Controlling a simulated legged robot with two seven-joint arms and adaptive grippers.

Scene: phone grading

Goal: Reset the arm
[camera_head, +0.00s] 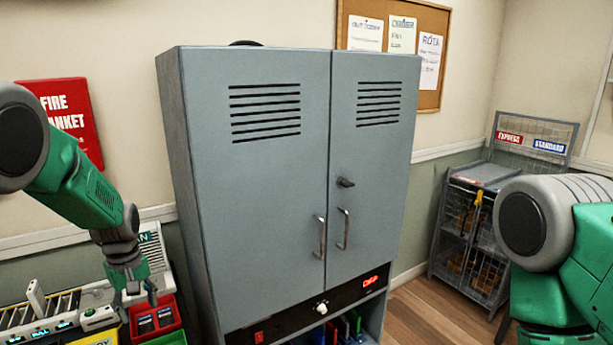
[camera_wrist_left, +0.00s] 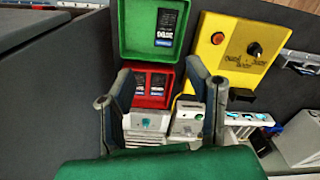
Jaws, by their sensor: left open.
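My left arm reaches down from the left in the head view, with its gripper (camera_head: 139,286) low over the workbench beside a red bin (camera_head: 172,325). In the left wrist view the two fingers of this gripper (camera_wrist_left: 162,95) stand apart with nothing held between them. Past the fingers lie the red bin (camera_wrist_left: 150,104) with dark phones in it and a green bin (camera_wrist_left: 124,35) with one dark phone. In the head view only green and grey links of my right arm show at the right edge; its gripper is out of view.
A tall grey cabinet (camera_head: 260,190) with shut doors fills the middle. A wire cage rack (camera_head: 470,235) stands at the right. In the left wrist view a yellow control box (camera_wrist_left: 228,68) and small devices (camera_wrist_left: 150,125) lie near the fingers.

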